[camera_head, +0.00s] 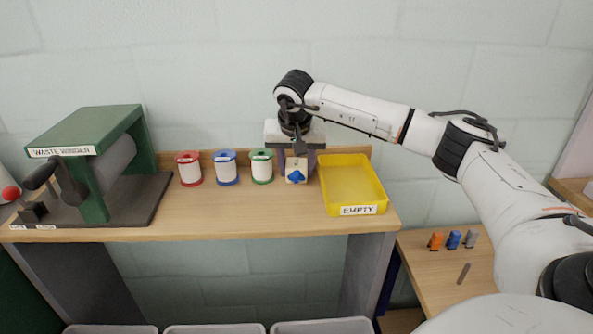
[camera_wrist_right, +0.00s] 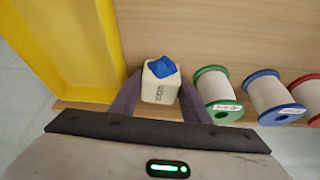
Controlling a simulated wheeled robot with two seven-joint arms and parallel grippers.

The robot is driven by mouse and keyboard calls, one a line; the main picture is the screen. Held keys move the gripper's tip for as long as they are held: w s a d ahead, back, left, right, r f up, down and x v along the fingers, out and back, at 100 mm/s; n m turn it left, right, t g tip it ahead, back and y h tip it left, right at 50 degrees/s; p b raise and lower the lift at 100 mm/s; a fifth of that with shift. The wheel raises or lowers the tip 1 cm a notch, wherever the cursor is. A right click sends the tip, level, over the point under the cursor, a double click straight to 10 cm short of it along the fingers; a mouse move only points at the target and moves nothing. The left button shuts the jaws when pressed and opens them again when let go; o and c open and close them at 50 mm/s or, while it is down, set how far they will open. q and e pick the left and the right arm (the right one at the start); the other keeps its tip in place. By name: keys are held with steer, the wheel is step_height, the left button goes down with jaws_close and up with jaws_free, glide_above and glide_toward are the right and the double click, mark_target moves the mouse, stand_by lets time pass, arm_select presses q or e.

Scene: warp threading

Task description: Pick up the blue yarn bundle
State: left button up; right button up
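The right wrist view also shows the blue bundle (camera_wrist_right: 161,67) on the labelled cream block (camera_wrist_right: 160,88). My right gripper (camera_wrist_right: 161,80) points down there, its purple fingers spread to either side of the block. The fingers stand very close to the block's sides; whether they touch it is unclear. My left gripper is not in view.
Spools with red (camera_head: 188,168), blue (camera_head: 226,167) and green (camera_head: 261,166) rims stand left of the block. A yellow tray (camera_head: 372,166) labelled EMPTY stands right. A green winder (camera_head: 90,155) is far left. Small orange, blue and grey items (camera_head: 453,240) lie on a lower side table.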

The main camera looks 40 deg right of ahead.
mark_target(296, 164)
steer(key=c, duration=0.5)
step_height(296, 164, up, 10)
steer(key=shift+r+p, duration=0.1)
steer(key=shift+p, duration=0.2)
steer(key=shift+a, duration=0.1)
